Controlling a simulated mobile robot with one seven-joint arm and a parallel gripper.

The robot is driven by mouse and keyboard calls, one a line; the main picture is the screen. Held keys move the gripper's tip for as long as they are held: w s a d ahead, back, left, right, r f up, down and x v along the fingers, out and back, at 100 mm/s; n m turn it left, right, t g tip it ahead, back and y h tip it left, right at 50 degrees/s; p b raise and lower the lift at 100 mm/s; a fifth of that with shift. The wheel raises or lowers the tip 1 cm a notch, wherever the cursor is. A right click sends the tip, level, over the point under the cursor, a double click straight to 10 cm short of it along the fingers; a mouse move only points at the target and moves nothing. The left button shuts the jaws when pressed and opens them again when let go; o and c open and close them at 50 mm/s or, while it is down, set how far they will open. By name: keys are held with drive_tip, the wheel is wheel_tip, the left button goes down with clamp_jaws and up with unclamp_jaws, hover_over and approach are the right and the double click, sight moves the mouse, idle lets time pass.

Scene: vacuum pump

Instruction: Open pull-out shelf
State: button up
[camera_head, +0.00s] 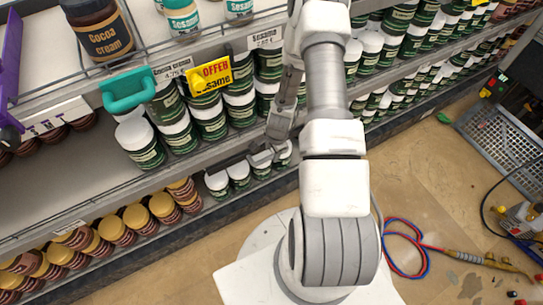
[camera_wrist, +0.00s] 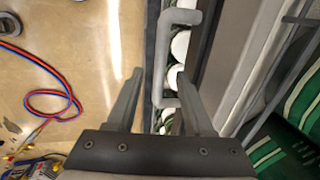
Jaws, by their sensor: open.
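A grey U-shaped handle (camera_wrist: 160,62) on the front edge of a shelf shows in the wrist view. Its long bar runs up the picture between my two fingertips. My gripper (camera_wrist: 160,75) is open, with one finger on each side of the bar's line and nothing clasped. I cannot tell whether a finger touches the handle. In the head view my gripper (camera_head: 262,156) is low by the shelf front, partly hidden by my arm. White-lidded jars (camera_wrist: 180,46) show behind the handle.
A teal handle (camera_head: 128,90) sits on a higher shelf at left. Jars with green labels (camera_head: 140,142) and brown jars (camera_head: 115,230) fill the shelves. Red and blue cables (camera_head: 405,250) and a metal grate (camera_head: 500,140) lie on the floor at right.

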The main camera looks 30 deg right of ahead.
drive_tip(key=shift+w+f, duration=0.15)
drive_tip(key=shift+f, duration=0.55)
drive_tip(key=shift+w+f, duration=0.15)
drive_tip(key=shift+f, duration=0.55)
drive_tip(key=shift+c, duration=0.3)
clamp_jaws()
